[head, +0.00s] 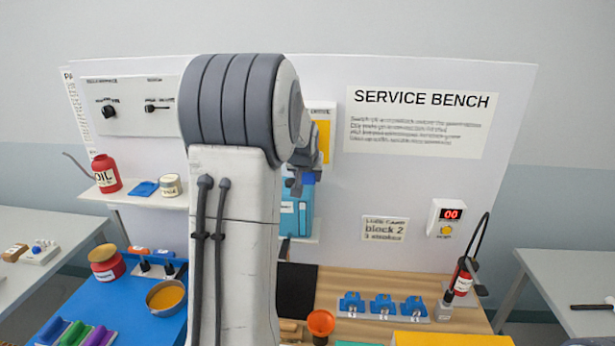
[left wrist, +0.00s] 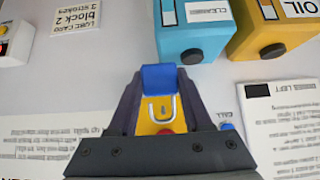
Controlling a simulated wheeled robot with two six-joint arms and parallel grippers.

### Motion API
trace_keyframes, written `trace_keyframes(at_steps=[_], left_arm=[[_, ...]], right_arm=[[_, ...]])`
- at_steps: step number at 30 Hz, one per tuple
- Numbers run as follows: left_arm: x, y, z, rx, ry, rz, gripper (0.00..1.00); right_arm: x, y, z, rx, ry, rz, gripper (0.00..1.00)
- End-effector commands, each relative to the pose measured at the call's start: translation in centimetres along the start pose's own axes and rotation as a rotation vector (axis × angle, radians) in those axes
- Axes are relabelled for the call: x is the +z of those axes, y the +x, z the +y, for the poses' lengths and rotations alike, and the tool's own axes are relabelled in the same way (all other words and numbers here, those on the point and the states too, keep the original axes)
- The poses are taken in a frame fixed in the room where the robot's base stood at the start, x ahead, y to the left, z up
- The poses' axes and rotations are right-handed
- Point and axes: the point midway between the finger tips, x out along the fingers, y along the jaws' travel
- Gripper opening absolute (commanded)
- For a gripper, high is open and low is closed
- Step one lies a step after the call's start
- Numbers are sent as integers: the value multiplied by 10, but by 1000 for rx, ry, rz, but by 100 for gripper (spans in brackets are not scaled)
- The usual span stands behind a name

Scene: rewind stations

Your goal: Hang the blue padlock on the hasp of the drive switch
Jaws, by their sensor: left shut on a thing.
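The blue padlock (left wrist: 158,78) is between the fingers of my left gripper (left wrist: 157,100) in the left wrist view, which shows the scene upside down. The gripper is shut on it. Its silver shackle lies in front of the yellow plate of the drive switch (left wrist: 147,126), near a red part. I cannot tell whether the shackle passes through the hasp. In the head view the yellow drive switch (head: 323,140) shows on the back panel, partly hidden by my left arm and gripper (head: 303,180). My right gripper is not in view.
A blue cleaner box (left wrist: 195,38) and a yellow oil box (left wrist: 272,35) are close to the gripper. A red oil can (head: 106,174) stands on the left shelf.

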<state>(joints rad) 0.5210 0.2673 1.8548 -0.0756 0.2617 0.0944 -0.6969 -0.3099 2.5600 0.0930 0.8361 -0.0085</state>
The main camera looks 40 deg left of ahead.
Motion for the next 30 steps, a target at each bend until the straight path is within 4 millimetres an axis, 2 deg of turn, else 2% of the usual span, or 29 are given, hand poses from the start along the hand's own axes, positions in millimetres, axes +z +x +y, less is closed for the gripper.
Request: trace_keyframes(at_steps=[14,23,30], left_arm=[[-20,21,-1,-2,-1,2,0],[-21,35,0,0,0,1,0],[-21,37,0,0,0,0,0]], right_arm=[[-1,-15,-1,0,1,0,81],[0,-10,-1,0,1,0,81],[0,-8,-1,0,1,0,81]])
